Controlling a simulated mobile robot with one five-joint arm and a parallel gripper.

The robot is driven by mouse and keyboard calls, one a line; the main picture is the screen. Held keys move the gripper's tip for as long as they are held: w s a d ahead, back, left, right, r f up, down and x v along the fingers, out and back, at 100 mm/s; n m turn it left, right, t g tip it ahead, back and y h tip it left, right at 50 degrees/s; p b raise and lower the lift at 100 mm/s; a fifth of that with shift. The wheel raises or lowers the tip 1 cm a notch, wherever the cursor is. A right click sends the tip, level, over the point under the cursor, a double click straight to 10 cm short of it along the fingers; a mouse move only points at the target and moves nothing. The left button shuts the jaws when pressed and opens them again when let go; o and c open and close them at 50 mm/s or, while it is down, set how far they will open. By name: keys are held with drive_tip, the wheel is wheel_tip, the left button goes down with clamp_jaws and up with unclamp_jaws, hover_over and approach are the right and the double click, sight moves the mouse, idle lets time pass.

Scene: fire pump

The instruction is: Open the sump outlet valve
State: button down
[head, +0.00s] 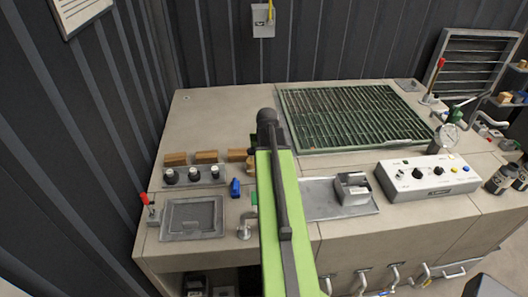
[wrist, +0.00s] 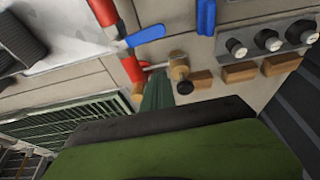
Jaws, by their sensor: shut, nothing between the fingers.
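My gripper (wrist: 165,122) shows as a dark and green block across the bottom of the wrist view, shut and empty. In the head view my raised arm hides it. Beyond it in the wrist view is a red pipe (wrist: 108,15) with a blue lever (wrist: 146,35) beside it. A brass fitting (wrist: 178,66) with a dark knob (wrist: 185,87) is to the right of the pipe. No label shows which valve is the sump outlet valve. My gripper appears apart from the pipe and lever, and the lever's turn position is unclear.
Wooden blocks (head: 205,157) and black knobs (head: 192,174) are at left. A red-handled lever (head: 145,198) stands at the left edge.

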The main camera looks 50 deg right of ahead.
drive_tip(key=shift+v, duration=0.85)
drive_tip(key=shift+f, duration=0.1)
drive_tip(key=w+a+f+n+g+y+b, duration=0.1)
drive_tip(key=w+a+f+n, duration=0.15)
drive_tip(key=a, duration=0.85)
drive_tip(key=w+a+f+n+y+b, duration=0.1)
drive_tip(key=w+a, duration=0.3)
drive_tip(key=a, duration=0.7)
drive_tip(key=s+a+f+n+g+b, duration=0.1)
drive_tip(key=a+n, duration=0.1)
drive_tip(key=a, duration=0.9)
drive_tip(key=s+a+f+n+g+b, duration=0.1)
drive_tip(key=s+a+n, duration=0.1)
drive_tip(key=a, duration=0.9)
drive_tip(key=shift+a+f, duration=0.2)
drive_tip(key=shift+a, duration=0.2)
drive_tip(key=shift+n, duration=0.25)
